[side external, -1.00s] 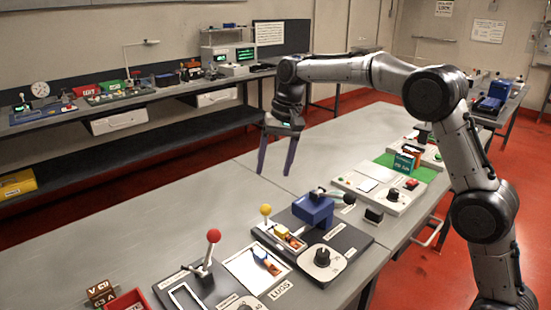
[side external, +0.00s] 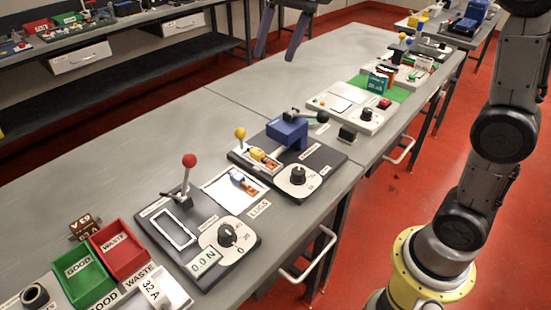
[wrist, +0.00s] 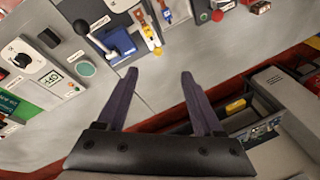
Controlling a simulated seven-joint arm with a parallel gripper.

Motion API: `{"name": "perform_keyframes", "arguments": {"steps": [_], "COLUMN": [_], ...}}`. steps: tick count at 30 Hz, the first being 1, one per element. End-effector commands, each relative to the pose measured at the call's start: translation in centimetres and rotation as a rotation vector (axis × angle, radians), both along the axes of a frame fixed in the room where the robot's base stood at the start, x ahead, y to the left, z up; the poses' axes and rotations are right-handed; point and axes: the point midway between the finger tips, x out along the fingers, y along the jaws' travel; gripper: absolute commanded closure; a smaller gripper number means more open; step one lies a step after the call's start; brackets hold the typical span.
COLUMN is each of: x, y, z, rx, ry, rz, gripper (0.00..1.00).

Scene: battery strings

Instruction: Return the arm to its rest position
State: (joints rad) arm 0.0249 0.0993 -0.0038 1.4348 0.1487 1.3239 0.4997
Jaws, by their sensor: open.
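My gripper (side external: 275,57) hangs above the far part of the grey bench (side external: 330,62) in the side external view, with its two dark fingers apart and nothing between them. Most of the arm's end is cut off by the top edge. In the wrist view the gripper (wrist: 158,74) is open and empty, with bench floor and grey surface behind its fingers. No object touches the fingers.
Along the bench stand a blue press (side external: 287,131), a red-knobbed lever (side external: 189,162), a yellow-knobbed lever (side external: 240,134), a green bin (side external: 84,276) and a red bin (side external: 121,252). The bench's back left is bare.

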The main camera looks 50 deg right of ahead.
Motion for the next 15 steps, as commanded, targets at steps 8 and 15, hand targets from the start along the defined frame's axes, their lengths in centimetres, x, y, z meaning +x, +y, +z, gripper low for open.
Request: {"name": "perform_keyframes", "arguments": {"steps": [8,15], "x": [-11.1,-19.9], "y": [-0.3,-1.0], "z": [0.8,-3.5], "rx": [-0.077,-0.177], "ry": [-0.120,-0.205], "rz": [0.090,0.212], "gripper": [0.31,0.31]}}
